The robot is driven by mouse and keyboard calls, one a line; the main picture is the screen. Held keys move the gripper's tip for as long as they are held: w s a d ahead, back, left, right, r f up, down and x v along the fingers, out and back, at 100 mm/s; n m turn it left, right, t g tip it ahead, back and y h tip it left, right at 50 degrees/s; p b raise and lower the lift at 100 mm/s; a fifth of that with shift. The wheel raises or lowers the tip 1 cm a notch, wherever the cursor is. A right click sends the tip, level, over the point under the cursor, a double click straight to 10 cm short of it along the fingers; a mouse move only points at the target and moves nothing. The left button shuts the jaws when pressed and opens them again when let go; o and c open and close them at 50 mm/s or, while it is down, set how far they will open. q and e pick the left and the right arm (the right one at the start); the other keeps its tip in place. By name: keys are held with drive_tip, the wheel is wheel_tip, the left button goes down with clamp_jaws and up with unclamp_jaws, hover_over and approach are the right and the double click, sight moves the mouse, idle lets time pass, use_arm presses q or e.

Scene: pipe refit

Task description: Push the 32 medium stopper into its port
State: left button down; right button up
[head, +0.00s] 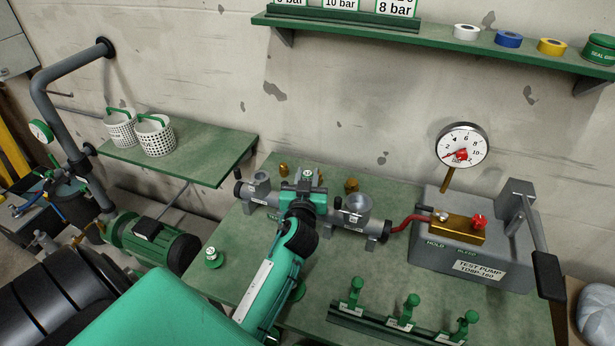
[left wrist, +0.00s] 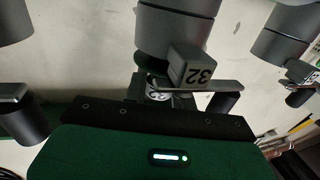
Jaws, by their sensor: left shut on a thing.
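In the left wrist view a grey tag marked 32 (left wrist: 194,70) stands beside a grey pipe body (left wrist: 168,30), close to the gripper's dark front. My right gripper is not in view.
An open-topped port (head: 356,207) stands right of the gripper, another (head: 261,180) left. A test pump (head: 472,250) is at the right, joined by a red hose (head: 405,223). A stopper rack (head: 385,327) is in front.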

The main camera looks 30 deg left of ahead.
use_arm(q)
drive_tip(key=shift+f+b, duration=0.5)
drive_tip(key=shift+f, duration=0.05)
drive_tip(key=c, duration=1.4)
unclamp_jaws()
